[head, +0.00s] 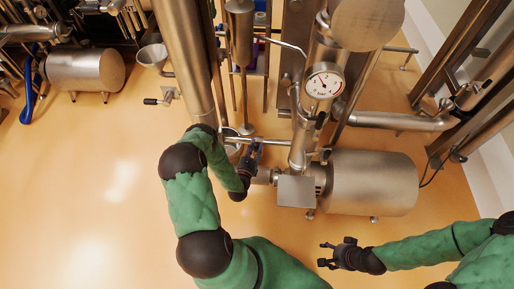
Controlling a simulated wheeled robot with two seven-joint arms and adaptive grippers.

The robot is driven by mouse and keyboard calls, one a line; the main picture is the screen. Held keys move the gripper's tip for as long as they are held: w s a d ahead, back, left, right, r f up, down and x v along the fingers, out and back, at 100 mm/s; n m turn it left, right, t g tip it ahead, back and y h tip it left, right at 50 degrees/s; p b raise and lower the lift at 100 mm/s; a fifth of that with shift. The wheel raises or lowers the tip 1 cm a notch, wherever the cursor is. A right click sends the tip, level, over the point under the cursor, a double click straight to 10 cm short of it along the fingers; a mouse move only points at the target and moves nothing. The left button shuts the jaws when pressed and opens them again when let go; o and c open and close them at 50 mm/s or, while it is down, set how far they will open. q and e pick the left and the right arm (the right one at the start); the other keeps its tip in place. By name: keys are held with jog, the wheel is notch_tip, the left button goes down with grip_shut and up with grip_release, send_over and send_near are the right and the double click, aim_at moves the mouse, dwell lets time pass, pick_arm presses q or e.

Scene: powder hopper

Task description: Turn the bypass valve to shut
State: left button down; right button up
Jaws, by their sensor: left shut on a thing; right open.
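My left gripper (255,152) is beside the pipework left of the motor, in the middle of the head view. It is shut on a thin part there that looks like the bypass valve's handle; the gripper and arm cover most of it. The valve body and the handle's angle cannot be made out. My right gripper (325,256) is open and empty above the floor, below the motor, apart from everything.
A round pressure gauge (324,84) sits on the vertical pipe above the motor (373,183). A grey box (296,191) is at the motor's left end. A steel funnel (152,56) and a horizontal tank (86,70) stand at upper left. The floor (90,200) at left is clear.

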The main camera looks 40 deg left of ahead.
pick_arm(q)
jog(key=shift+s+a+f+n+b, duration=0.1)
jog(key=shift+s+a+n+b, duration=0.1)
jog(key=shift+a+n+b, duration=0.35)
jog(key=shift+n, duration=0.25)
jog(key=c, duration=1.1)
grip_release()
jog(key=shift+o, duration=1.3)
jog(key=shift+s+a, duration=0.15)
jog(key=shift+d, duration=0.2)
jog(key=v, duration=1.2)
jog(key=shift+f, duration=0.15)
